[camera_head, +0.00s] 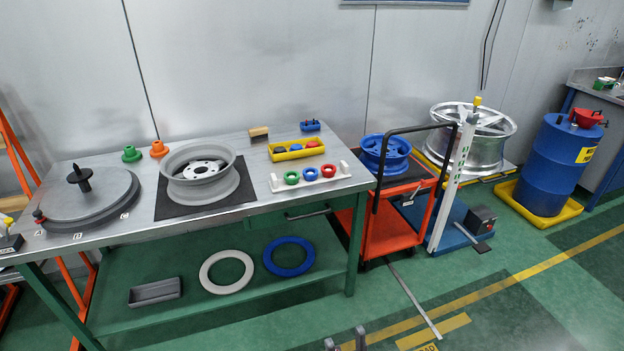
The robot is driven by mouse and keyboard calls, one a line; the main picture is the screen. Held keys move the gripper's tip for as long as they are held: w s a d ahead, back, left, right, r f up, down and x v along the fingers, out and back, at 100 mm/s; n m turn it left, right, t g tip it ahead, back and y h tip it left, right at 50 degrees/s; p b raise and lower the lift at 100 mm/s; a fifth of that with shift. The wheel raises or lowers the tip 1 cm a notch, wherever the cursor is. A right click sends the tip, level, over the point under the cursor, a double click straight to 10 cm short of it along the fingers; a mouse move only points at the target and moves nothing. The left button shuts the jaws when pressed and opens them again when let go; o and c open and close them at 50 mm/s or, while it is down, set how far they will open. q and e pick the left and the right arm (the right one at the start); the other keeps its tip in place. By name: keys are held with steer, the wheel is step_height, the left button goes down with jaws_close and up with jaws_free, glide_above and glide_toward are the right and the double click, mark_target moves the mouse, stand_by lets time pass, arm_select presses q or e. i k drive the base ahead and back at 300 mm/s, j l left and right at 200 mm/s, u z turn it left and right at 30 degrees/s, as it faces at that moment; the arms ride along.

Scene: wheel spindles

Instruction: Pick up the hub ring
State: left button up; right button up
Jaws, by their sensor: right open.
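Two larger flat rings, a white one (207,272) and a blue one (274,265), lie on the bench's lower shelf. I cannot tell which one is called the hub ring. My right gripper (345,343) shows only its fingertips at the bottom edge. It is open and empty, well apart from the rings. My left gripper is not in view.
A grey wheel rim (225,184) sits on a black mat (238,196) on the bench, beside a round turntable (110,194) with a black spindle. A yellow tray (284,156) lies behind the rack. A red cart (390,235) stands right of the bench. Green floor lies in front.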

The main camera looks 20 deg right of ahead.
mark_target(326, 174)
steer(key=i+z, duration=0.15)
steer(key=z, duration=0.7)
